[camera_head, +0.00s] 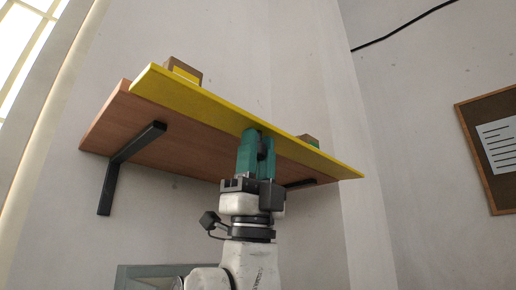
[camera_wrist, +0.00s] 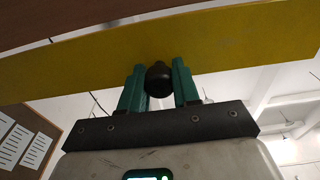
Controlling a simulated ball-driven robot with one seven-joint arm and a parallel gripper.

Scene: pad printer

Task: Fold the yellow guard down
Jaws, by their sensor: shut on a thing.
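The yellow guard (camera_head: 215,102) is a long flat board along the front edge of a wooden wall shelf (camera_head: 165,130). In the wrist view the yellow guard (camera_wrist: 70,62) crosses the picture from side to side. A round black knob (camera_wrist: 158,79) sits at the guard's lower edge, between the green fingers. In the wrist view my gripper (camera_wrist: 159,84) is shut on the black knob. The knob's far side is hidden.
A brown box (camera_head: 184,69) and a smaller box with green (camera_head: 309,140) show above the guard's top edge. A black bracket (camera_head: 128,165) holds the shelf at the left. A notice board (camera_head: 492,140) hangs on the right wall. The air in front of the shelf is clear.

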